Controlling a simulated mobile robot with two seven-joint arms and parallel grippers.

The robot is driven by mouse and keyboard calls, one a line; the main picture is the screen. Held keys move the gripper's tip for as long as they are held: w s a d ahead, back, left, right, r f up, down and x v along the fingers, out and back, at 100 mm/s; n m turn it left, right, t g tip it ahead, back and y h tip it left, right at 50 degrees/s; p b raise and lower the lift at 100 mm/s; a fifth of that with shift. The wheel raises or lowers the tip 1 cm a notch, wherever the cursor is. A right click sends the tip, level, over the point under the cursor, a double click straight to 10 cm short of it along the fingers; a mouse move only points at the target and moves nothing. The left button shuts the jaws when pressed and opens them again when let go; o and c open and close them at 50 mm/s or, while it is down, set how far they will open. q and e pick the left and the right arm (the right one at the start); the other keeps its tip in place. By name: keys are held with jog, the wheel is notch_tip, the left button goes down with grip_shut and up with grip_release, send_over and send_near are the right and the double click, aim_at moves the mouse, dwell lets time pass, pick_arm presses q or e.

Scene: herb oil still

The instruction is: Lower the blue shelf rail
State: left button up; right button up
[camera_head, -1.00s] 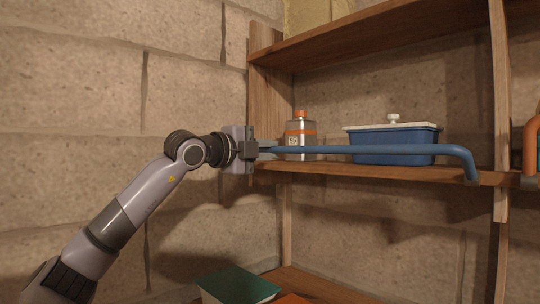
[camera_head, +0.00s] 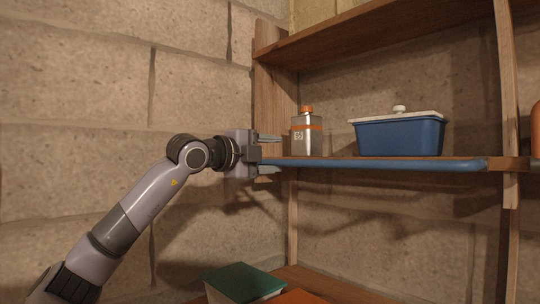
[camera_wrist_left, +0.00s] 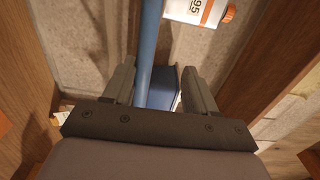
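The blue shelf rail (camera_head: 380,164) lies level along the front edge of the middle shelf in the head view. It also shows in the left wrist view (camera_wrist_left: 149,40) as a blue bar running between my fingers. My left gripper (camera_head: 279,154) is at the rail's left end, by the left shelf post. Its fingers are spread apart, one above and one near the rail's height; in the left wrist view (camera_wrist_left: 160,68) the rail runs closer to the left finger, with a gap to the right one. My right gripper is out of view.
On the middle shelf stand a silver bottle with orange cap (camera_head: 306,134) and a blue box with white lid (camera_head: 400,136). A green book-like item (camera_head: 243,282) lies lower down. An orange piece (camera_head: 535,130) shows at the right edge. A stone wall is behind.

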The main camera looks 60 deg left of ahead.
pick_arm(q)
jog(key=s+r+b, duration=0.2)
jog(key=s+b, duration=0.2)
jog(key=s, duration=0.6)
jog(key=shift+d+r, duration=0.15)
jog(key=shift+r, duration=0.05)
dwell(0.4)
